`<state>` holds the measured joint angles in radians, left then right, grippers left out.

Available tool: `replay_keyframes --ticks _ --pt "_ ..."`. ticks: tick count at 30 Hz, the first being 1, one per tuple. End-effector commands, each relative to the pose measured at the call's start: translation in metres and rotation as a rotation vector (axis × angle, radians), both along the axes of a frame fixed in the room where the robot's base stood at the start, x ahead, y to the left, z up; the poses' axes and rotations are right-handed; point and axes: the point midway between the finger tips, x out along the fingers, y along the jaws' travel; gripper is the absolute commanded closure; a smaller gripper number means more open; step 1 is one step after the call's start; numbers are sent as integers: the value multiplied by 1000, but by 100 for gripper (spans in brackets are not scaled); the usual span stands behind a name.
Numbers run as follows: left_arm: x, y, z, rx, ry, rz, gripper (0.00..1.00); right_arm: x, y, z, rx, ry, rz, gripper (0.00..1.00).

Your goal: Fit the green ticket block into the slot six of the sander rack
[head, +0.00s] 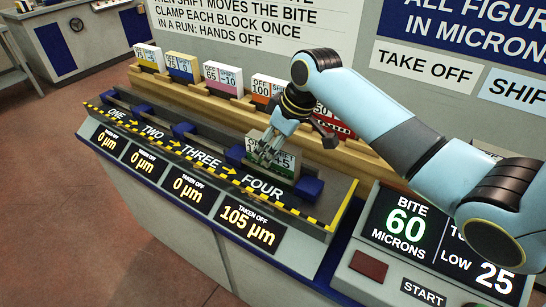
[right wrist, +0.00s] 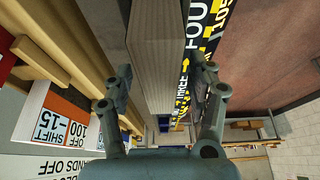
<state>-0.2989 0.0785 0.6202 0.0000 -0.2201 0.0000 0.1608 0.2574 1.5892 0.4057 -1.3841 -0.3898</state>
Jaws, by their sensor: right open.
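The green ticket block (head: 284,163) stands at station FOUR of the sander, between blue clamp pieces. Its white label has a green band, partly hidden by my fingers. My right gripper (head: 268,150) is over the block from above. In the right wrist view, its open fingers (right wrist: 162,85) stand on either side of the grey block (right wrist: 155,55), with gaps showing. The wooden sander rack (head: 212,103) runs behind the sander and holds several ticket blocks. My right arm hides part of the rack's right end; I cannot make out slot six. My left gripper is not in view.
Stations ONE to THREE look empty. The control console (head: 347,272) is at the lower right.

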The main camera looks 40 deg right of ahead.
Motion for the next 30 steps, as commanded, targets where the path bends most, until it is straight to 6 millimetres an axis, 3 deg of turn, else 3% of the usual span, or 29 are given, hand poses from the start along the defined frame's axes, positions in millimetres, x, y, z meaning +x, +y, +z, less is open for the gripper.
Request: replay_keyframes --ticks 6,19,30 --pt "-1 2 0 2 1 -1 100 0 0 0 0 0 0 45" --pt "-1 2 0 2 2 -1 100 0 0 0 0 0 0 100" --pt "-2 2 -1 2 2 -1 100 1 0 1 0 -2 0 100"
